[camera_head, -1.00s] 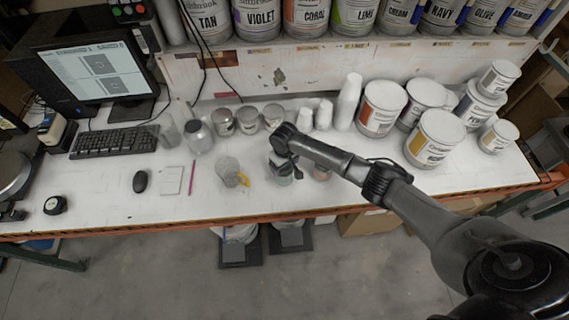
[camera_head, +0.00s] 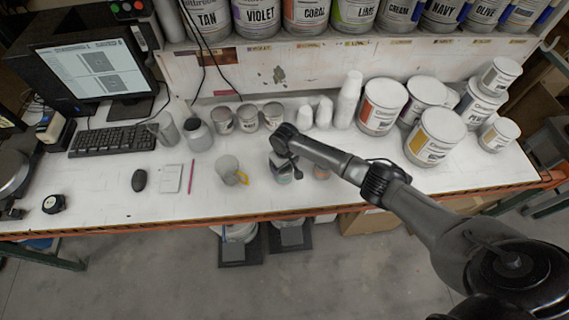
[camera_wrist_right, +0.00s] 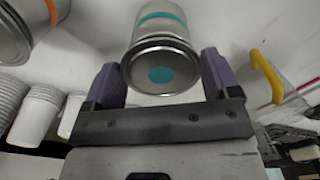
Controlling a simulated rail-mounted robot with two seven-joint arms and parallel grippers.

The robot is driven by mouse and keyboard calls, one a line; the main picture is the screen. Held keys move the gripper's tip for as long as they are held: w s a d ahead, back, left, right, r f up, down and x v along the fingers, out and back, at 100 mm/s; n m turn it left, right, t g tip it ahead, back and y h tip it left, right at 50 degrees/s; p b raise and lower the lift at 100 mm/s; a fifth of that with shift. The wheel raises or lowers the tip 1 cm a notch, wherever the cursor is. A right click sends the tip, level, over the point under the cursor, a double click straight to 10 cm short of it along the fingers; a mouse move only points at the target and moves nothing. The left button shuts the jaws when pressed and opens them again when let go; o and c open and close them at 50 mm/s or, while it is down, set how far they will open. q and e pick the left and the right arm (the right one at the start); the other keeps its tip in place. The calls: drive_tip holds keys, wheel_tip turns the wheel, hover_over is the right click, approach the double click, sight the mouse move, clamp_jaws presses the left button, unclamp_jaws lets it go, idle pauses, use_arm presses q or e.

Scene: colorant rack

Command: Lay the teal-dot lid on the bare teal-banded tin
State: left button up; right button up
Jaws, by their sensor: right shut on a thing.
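The teal-dot lid (camera_wrist_right: 160,75) is a round silver disc with a teal dot. In the right wrist view it sits between the two fingers of my right gripper (camera_wrist_right: 166,85), which is shut on it. The teal-banded tin (camera_wrist_right: 160,20) is directly behind the lid in that view, in line with it; I cannot tell whether they touch. In the head view the tin (camera_head: 284,177) stands on the bench under my right gripper (camera_head: 284,162), mostly hidden by the wrist. My left gripper is out of view.
An orange-banded tin (camera_wrist_right: 28,28) stands beside the teal one. A mug (camera_head: 228,168) with a yellow handle is left of it. Several closed tins (camera_head: 247,118) and stacked cups (camera_head: 348,100) stand behind. Large paint cans (camera_head: 434,138) fill the right.

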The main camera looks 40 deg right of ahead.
drive_tip(key=o, duration=0.8)
drive_tip(key=shift+c, duration=0.2)
wheel_tip(320, 180, up, 14)
drive_tip(key=shift+b, duration=0.3)
drive_tip(key=shift+f, duration=0.1)
